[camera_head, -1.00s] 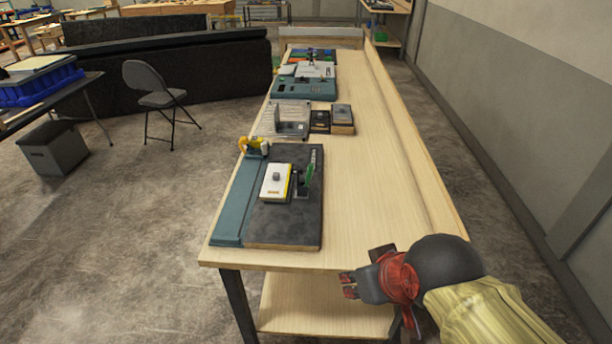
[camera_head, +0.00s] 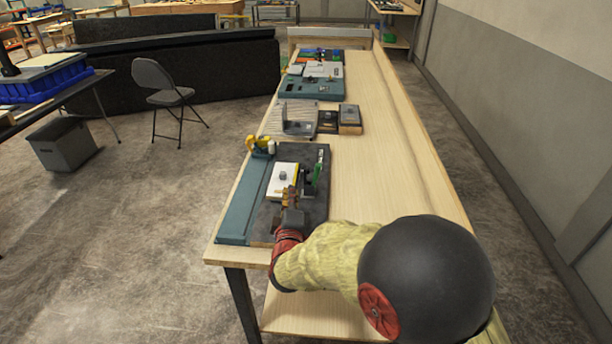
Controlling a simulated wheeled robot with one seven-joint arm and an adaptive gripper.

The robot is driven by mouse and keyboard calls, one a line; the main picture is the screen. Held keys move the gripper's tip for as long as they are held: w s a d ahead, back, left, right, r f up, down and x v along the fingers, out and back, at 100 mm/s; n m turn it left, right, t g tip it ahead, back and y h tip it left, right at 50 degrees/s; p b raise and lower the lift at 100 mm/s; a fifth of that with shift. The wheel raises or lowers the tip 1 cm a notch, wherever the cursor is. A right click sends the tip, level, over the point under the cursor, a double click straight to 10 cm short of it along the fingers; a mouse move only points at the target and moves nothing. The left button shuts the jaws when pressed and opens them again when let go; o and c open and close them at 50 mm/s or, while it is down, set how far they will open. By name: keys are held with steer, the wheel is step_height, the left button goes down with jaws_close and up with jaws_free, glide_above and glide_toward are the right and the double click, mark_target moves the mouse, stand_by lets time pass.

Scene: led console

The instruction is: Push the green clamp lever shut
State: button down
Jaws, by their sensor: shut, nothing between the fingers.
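The green clamp lever (camera_head: 318,168) stands up at the right of a dark board (camera_head: 316,210) on the near end of the bench. A white block with a yellow edge (camera_head: 283,176) sits just left of the lever on the same board. My gripper (camera_head: 290,193) is over the near part of the board, its fingers pointing away toward the block and lever. It is shut and empty. It appears just short of the lever and to its left; I cannot tell whether it touches the block. My wrist hides the board's near edge and part of the clamp base.
A teal strip (camera_head: 240,205) runs along the board's left side, with a yellow clamp (camera_head: 260,146) at its far end. Grey and dark boxes (camera_head: 327,121) and teal panels (camera_head: 312,88) stand farther back. The bench's right side (camera_head: 390,170) is clear.

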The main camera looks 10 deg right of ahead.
mark_target(317, 176)
steer(key=w+d+f+b, duration=0.1)
steer(key=w+d+b, duration=0.3)
steer(key=w, duration=0.6)
steer(key=shift+d+f+n+h+b, duration=0.2)
steer(key=shift+d+n+h+b, duration=0.15)
steer(key=shift+d, duration=0.7)
